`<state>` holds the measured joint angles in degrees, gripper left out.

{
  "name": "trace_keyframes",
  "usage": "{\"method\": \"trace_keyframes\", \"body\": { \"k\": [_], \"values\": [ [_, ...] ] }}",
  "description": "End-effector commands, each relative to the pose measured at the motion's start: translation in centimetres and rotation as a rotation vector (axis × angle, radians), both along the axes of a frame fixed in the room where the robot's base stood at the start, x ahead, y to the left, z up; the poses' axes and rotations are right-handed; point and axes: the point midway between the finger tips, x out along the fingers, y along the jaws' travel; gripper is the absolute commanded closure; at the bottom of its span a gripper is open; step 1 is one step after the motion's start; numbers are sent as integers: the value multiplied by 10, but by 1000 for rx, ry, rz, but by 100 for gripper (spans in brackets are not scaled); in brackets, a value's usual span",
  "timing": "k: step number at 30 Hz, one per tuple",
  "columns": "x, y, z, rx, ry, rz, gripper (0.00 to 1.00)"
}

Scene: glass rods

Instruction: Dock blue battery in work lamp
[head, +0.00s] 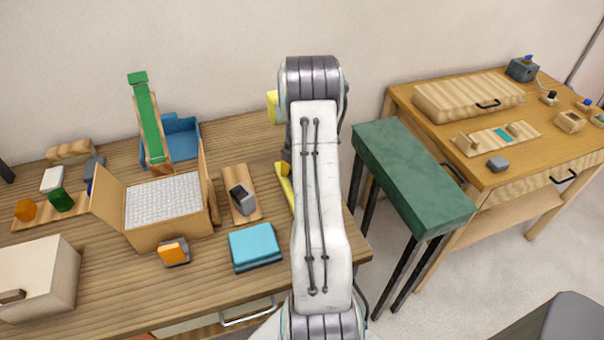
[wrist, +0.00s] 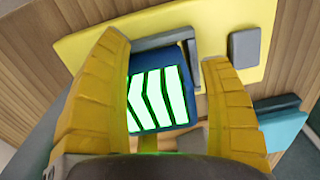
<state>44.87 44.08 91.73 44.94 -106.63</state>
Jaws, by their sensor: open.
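In the wrist view a blue block (wrist: 147,118) with glowing green-white stripes, which looks like the blue battery, lies between the yellow fingers of my gripper (wrist: 164,52). The fingers are open, one on each side of it; I cannot tell whether either touches it. It sits against a yellow panel (wrist: 120,43), seemingly the work lamp's, beside a grey bracket (wrist: 193,62). I cannot tell how deeply it is seated. In the head view my arm hides the gripper and battery; yellow parts, probably of the lamp, show at the arm's left edge (head: 272,107).
A cyan book-like block (head: 255,246) and a board with a dark device (head: 242,200) lie left of my arm. An open box (head: 165,235) stands farther left. A green-topped stand (head: 410,175) and a second desk (head: 500,177) are to the right.

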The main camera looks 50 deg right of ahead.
Motion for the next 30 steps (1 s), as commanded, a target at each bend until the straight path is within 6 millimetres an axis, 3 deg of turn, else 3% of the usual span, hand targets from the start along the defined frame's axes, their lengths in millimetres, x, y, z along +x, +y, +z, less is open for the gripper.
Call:
{"method": "trace_keyframes", "body": {
  "k": [10,24,30],
  "values": [
    [1,-1,12,-2,-1,0,28],
    [2,-1,90,-3,-3,0,28],
    [2,-1,112,-2,-1,0,28]
  ]
}}
